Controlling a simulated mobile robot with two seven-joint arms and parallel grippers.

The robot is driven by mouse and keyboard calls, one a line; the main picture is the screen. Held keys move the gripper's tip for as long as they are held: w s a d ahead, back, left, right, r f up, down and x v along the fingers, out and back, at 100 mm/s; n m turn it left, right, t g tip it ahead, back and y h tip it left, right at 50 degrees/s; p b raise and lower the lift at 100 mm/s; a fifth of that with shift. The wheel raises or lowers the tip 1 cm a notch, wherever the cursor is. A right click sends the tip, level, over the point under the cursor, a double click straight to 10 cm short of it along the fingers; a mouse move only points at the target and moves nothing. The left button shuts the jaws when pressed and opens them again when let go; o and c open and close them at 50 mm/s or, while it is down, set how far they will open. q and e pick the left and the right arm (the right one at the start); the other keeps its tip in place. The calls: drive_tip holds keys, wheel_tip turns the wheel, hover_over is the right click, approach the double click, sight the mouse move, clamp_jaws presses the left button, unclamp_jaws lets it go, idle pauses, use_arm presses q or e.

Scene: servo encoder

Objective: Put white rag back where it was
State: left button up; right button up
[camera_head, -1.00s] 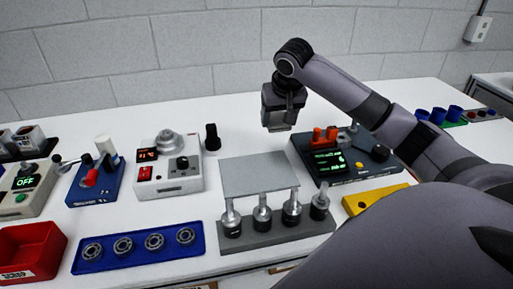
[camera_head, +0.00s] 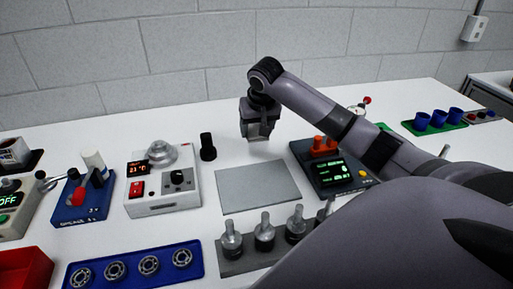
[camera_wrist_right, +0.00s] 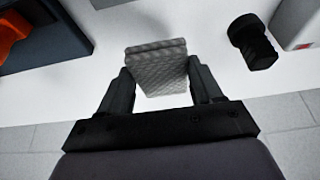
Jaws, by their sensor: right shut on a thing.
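The white rag (camera_wrist_right: 157,66) is a folded, pale, textured cloth. In the right wrist view it sits between the two fingers of my right gripper (camera_wrist_right: 160,85), which is shut on it. In the head view my right gripper (camera_head: 258,137) points down above the white table, behind the flat grey plate (camera_head: 258,186). The rag is mostly hidden there; a pale grey edge shows at the fingertips. My left gripper is not in view.
A black knob-like part (camera_head: 208,148) stands left of my gripper, near a white device with a red display (camera_head: 163,187). A dark device with a green screen (camera_head: 333,172) is at right. Metal-tipped parts (camera_head: 264,236) stand in front. Bare table (camera_head: 285,143) surrounds the gripper.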

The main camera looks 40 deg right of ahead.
sight(255, 154)
drive_tip(key=shift+f, duration=3.55)
drive_tip(key=shift+f, duration=0.1)
drive_tip(key=o, duration=0.9)
drive_tip(key=shift+o, duration=0.2)
drive_tip(key=shift+r, duration=0.2)
drive_tip(key=v, duration=1.1)
drive_tip(key=shift+s+r, duration=0.2)
drive_tip(key=shift+r, duration=0.15)
drive_tip(key=shift+s, duration=0.1)
